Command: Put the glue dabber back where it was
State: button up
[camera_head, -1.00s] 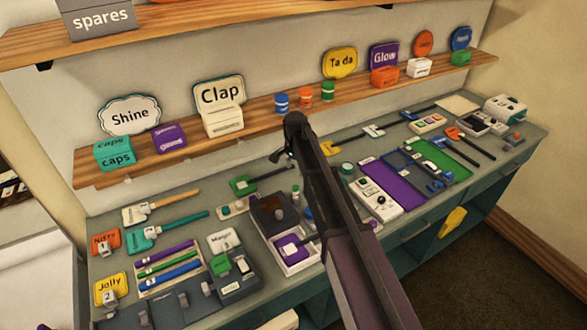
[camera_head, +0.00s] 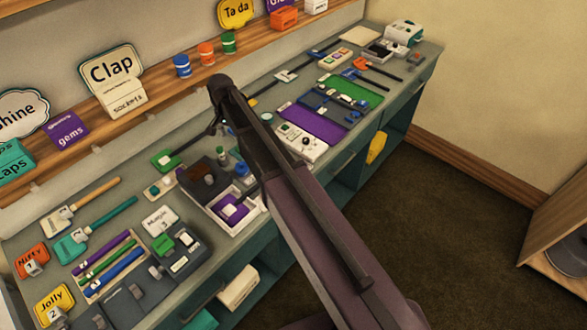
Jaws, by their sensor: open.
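My arm reaches up from the bottom right, and my gripper (camera_head: 212,129) hangs at its far end, small and dark, over the back of the bench. It is open, with nothing seen between its fingers. I cannot single out the glue dabber with certainty. A small bottle with a green cap (camera_head: 221,156) stands upright behind the dark and white box (camera_head: 207,207), a little below my gripper in the picture and apart from it. A small blue-topped piece (camera_head: 242,170) shows beside my arm. The arm hides part of the bench there.
The grey-green bench (camera_head: 100,199) is crowded with brushes, name signs, trays and boxes. A wooden shelf (camera_head: 159,92) with signs and pots runs along the wall behind my gripper. A white control box (camera_head: 300,141) and purple mat (camera_head: 315,125) lie right of my arm. The floor (camera_head: 430,230) is clear.

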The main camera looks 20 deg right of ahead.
jog(key=s+d+n, duration=0.6)
jog(key=s+d, duration=1.1)
jog(key=s, duration=0.4)
jog(key=shift+s+n, duration=0.3)
